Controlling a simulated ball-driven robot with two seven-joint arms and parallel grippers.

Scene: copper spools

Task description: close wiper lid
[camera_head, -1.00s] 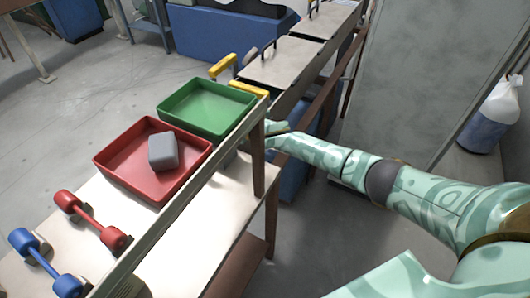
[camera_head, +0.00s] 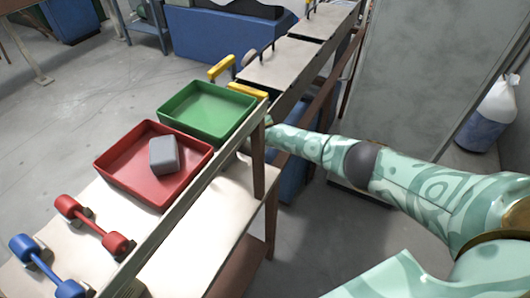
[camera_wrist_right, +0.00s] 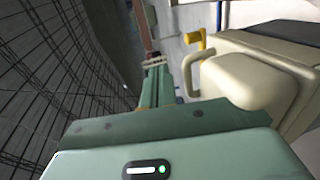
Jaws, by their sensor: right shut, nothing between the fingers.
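Two pale flat lids with dark handles lie along the bench at the top of the head view, a near one (camera_head: 285,62) and a far one (camera_head: 325,20). Both look flat and closed; I cannot tell which is the wiper lid. In the right wrist view a cream box-like part (camera_wrist_right: 245,80) with a looped handle is to the right of my right gripper (camera_wrist_right: 155,68). That gripper is shut and empty, apart from the cream part. In the head view its fingers are hidden behind the bench post and rail. My left gripper is out of view.
A green tray (camera_head: 246,101) and a red tray (camera_head: 107,163) holding a grey block (camera_head: 164,155) stand on the bench. Yellow handles (camera_head: 222,67) are beyond them. Red and blue spools (camera_head: 68,289) lie nearer. A grey cabinet (camera_head: 430,70) stands right.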

